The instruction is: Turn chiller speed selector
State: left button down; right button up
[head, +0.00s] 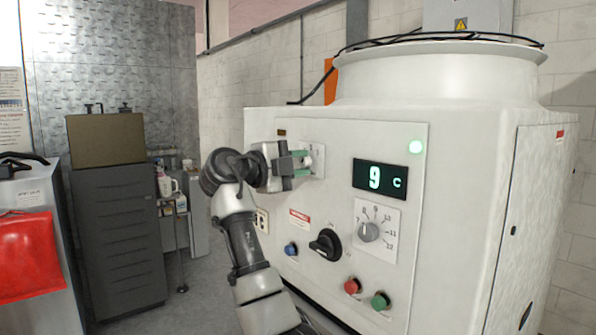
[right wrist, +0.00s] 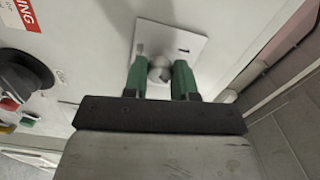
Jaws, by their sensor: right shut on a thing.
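The white chiller (head: 400,120) fills the middle and right of the head view. The speed selector is a small round grey knob on a pale square plate (head: 317,150) at the upper left of its front panel. My right gripper (head: 303,163) is at this plate. In the right wrist view the knob (right wrist: 160,69) sits between the green fingertips (right wrist: 160,80), and the gripper is shut on it. The fingers partly hide the knob, and its pointer cannot be made out. My left gripper is in neither view.
The panel also has a display (head: 380,179) reading 9 C, a temperature dial (head: 369,231), a black rotary switch (head: 326,244), and blue (head: 291,249), red (head: 352,286) and green (head: 380,300) buttons. A grey drawer cabinet (head: 118,240) stands at left.

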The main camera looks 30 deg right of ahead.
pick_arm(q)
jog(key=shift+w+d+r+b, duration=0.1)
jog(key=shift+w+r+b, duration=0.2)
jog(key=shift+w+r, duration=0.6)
pick_arm(e)
jog(key=shift+m, duration=1)
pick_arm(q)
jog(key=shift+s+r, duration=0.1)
pick_arm(e)
jog(key=o, duration=0.9)
jog(key=shift+a, duration=0.15)
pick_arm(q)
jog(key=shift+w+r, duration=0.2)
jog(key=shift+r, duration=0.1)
pick_arm(e)
jog(key=a, duration=0.7)
jog(key=s+a, duration=0.1)
jog(key=a, duration=0.2)
jog(key=shift+a, duration=0.25)
